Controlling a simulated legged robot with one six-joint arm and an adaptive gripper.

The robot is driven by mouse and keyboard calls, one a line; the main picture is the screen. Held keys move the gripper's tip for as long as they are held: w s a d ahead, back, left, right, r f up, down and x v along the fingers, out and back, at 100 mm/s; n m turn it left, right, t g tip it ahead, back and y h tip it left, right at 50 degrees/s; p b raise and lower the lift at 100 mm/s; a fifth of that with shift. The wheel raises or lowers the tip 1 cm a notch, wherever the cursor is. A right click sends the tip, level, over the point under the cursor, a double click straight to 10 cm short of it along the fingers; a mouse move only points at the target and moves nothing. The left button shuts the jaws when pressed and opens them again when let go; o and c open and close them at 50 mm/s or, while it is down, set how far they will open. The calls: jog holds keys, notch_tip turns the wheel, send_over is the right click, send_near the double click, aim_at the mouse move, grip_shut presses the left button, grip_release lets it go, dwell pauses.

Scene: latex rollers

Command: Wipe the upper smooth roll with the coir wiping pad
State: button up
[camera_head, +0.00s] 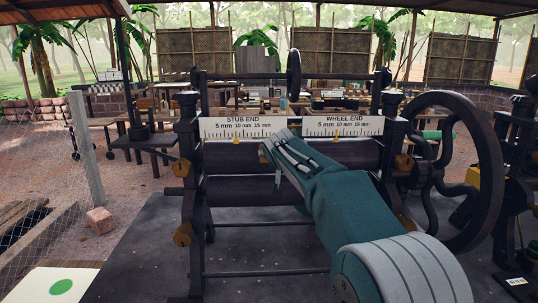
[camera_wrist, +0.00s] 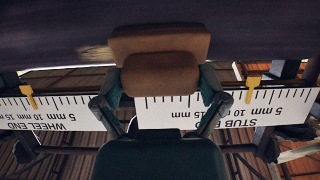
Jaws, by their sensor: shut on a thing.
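The brown coir pad (camera_wrist: 160,70) is held between the two fingers of my gripper (camera_wrist: 161,84) in the wrist view. Its far edge overlaps the dark upper smooth roll (camera_wrist: 50,45); whether it touches the roll I cannot tell. In the head view, the upper roll (camera_head: 345,153) lies across the machine frame, just below the scale plates. My teal arm reaches in from the bottom right and covers the middle of the roll. The gripper end (camera_head: 270,155) is in front of the roll, left of its middle. The pad is mostly hidden there.
A stub end scale plate (camera_head: 240,128) and a wheel end scale plate (camera_head: 342,126) stand above the roll. A lower roll (camera_head: 240,191) lies beneath it. A large handwheel (camera_head: 490,185) is at the right, with another machine beyond. Open floor lies left of the frame.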

jog(key=shift+d, duration=4.55)
jog(key=shift+f, duration=0.1)
jog(key=shift+v, duration=2.95)
jog(key=shift+s, duration=0.1)
jog(key=v, duration=0.2)
jog(key=shift+s+r, duration=0.25)
jog(key=shift+s, duration=0.05)
